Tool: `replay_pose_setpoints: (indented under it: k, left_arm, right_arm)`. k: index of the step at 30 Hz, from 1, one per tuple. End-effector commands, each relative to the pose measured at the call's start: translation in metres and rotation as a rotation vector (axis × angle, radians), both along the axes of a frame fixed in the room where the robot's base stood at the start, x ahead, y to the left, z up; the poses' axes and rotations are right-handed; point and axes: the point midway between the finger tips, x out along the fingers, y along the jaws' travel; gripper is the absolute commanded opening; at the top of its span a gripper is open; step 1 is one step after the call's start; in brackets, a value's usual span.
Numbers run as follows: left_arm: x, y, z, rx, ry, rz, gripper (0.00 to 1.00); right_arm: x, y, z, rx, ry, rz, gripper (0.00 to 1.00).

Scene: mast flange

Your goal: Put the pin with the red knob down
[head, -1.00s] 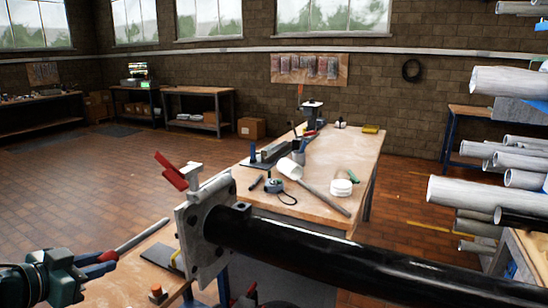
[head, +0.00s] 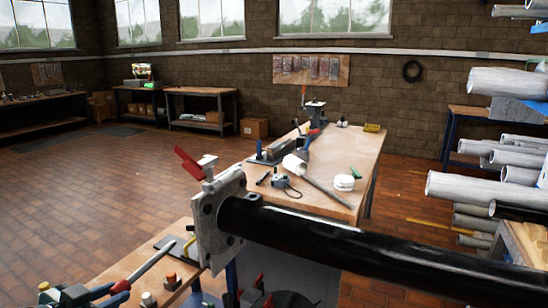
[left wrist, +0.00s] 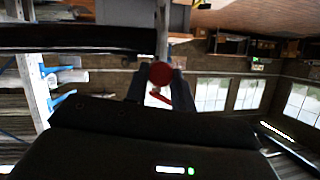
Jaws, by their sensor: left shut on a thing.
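My left gripper (head: 110,291) is at the lower left of the head view, shut on the pin with the red knob (head: 121,286). The pin's grey shank (head: 152,260) points up and to the right, towards the flange plate. It is held above a wooden bench (head: 135,262) and looks clear of it, though the gap is hard to judge. In the left wrist view the round red knob (left wrist: 161,73) sits between the two dark fingers. My right gripper is not in view.
A pale flange plate (head: 212,238) on a black mast (head: 320,235) stands just right of the pin, with a red handle (head: 187,163) on top. An orange-topped piece (head: 169,279) and a small white piece (head: 148,299) are on the near bench. A worktable (head: 335,155) lies beyond.

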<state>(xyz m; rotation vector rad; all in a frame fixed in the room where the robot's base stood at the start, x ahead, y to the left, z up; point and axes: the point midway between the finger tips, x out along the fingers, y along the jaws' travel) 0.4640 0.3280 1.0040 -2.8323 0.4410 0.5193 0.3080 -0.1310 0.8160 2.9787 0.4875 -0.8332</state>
Motion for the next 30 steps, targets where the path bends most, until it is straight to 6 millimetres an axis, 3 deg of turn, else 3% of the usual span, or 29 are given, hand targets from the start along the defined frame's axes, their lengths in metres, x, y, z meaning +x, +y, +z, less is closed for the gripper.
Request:
replay_pose_setpoints:
  k: [9,18,24,30]
  left_arm:
    - [-0.03,-0.057,-0.026,-0.015,-0.002,0.106,0.0]
    - [-0.054,-0.107,-0.022,-0.013,-0.001,0.211,0.0]
    - [-0.065,-0.126,-0.013,-0.006,-0.001,0.256,0.0]
    - [-0.069,-0.132,-0.008,0.0,-0.003,0.273,0.0]
  right_arm:
    - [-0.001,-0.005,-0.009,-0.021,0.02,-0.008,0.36]
    - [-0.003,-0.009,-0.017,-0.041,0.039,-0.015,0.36]
    - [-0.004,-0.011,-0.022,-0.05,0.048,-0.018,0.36]
    - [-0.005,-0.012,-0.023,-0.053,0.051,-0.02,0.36]
